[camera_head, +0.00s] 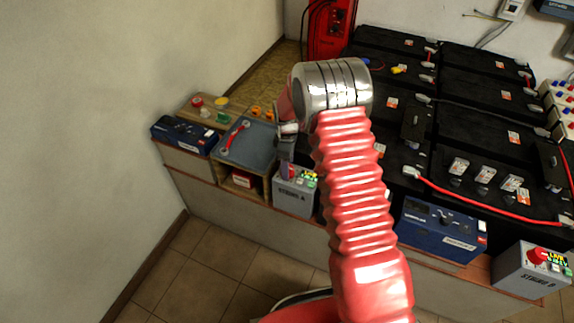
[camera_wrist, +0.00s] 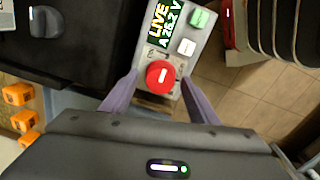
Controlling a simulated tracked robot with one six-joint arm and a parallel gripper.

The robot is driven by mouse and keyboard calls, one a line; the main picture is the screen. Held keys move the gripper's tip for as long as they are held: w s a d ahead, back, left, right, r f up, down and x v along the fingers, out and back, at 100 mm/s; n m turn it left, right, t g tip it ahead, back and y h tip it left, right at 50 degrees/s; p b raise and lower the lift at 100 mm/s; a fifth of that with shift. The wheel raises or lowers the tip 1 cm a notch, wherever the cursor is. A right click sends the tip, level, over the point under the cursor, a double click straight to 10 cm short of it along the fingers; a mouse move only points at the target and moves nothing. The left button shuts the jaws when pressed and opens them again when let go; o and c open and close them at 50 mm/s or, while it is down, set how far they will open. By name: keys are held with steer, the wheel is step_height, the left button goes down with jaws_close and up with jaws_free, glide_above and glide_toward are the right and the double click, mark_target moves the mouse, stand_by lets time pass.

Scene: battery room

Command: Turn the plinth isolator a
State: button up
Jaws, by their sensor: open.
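The plinth isolator A is a grey box (camera_head: 295,197) marked "STRING A" on the front of the bench in the head view. In the wrist view its face carries a round red knob (camera_wrist: 161,75) with a pale bar lying nearly level in the picture. Above the knob, a lit display (camera_wrist: 160,22) reads "LIVE" and "A 26.2 V". My gripper (camera_wrist: 159,80) is open, with one finger on each side of the knob. Whether the fingers touch it, I cannot tell. In the head view my gripper (camera_head: 288,160) comes down over the box and hides part of its top.
A similar grey box (camera_head: 525,270) marked "STRING B" stands at the right with its own red knob and lit display. Black batteries (camera_head: 390,100) with red cables fill the bench behind. A grey tray (camera_head: 245,147) lies left of my gripper. Tiled floor (camera_head: 210,255) is clear in front.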

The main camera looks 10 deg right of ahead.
steer(key=shift+c, duration=0.5)
steer(key=c, duration=0.9)
steer(key=shift+c, duration=0.2)
steer(key=shift+m, duration=0.4)
steer(key=m, duration=0.8)
steer(key=shift+w, duration=0.1)
steer(key=m, duration=0.4)
steer(key=shift+r+m, duration=0.1)
steer(key=shift+m, duration=0.2)
steer(key=shift+w+m, duration=0.1)
steer(key=shift+m, duration=2.2)
